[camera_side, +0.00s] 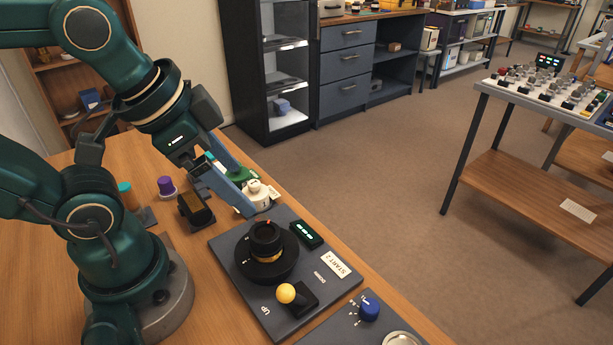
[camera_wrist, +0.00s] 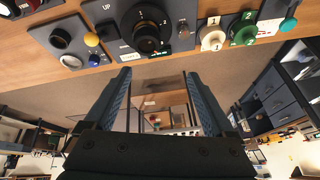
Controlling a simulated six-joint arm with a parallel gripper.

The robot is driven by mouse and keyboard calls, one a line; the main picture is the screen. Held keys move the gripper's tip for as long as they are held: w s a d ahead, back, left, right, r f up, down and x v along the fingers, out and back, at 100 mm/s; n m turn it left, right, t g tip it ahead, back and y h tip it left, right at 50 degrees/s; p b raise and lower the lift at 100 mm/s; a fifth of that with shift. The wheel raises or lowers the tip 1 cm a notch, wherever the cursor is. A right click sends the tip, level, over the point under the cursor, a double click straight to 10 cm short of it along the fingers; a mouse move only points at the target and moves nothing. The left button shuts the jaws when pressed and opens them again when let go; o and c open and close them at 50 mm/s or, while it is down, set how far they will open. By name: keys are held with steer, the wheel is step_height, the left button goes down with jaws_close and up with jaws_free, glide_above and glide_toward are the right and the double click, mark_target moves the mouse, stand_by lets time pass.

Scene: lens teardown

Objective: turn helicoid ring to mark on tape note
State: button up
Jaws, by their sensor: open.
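The helicoid ring appears to be the black stepped knob (camera_side: 266,240) with a yellowish band and a small orange mark on top. It stands on a dark panel (camera_side: 227,245); in the wrist view the ring (camera_wrist: 147,37) is at top centre with pale numerals around it. A white tape note (camera_side: 336,264) on the panel seems to read "START 2". My gripper (camera_side: 247,198) is open and empty, with blue fingers above and behind the ring, apart from it. In the wrist view my gripper's (camera_wrist: 157,74) fingers point towards the panel, with nothing between them.
A yellow ball-topped lever (camera_side: 286,293) and a small green-lit display (camera_side: 306,233) share the panel. A blue knob (camera_side: 368,307) is at the front right.

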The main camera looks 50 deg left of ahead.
mark_target(267, 232)
steer(key=w+m+g, duration=0.1)
steer(key=m, duration=0.2)
steer(key=w+d+f+m+g, duration=0.1)
steer(key=m+g, duration=0.1)
steer(key=m, duration=0.1)
steer(key=w+d+f+m+g, duration=0.1)
steer(key=m, duration=0.2)
steer(key=shift+f+m+g, duration=0.2)
steer(key=shift+m+g, duration=0.1)
steer(key=shift+s+d+f+g, duration=0.15)
steer(key=shift+f+g, duration=0.15)
steer(key=shift+f, duration=2.8)
steer(key=shift+c, duration=0.3)
steer(key=c, duration=1.3)
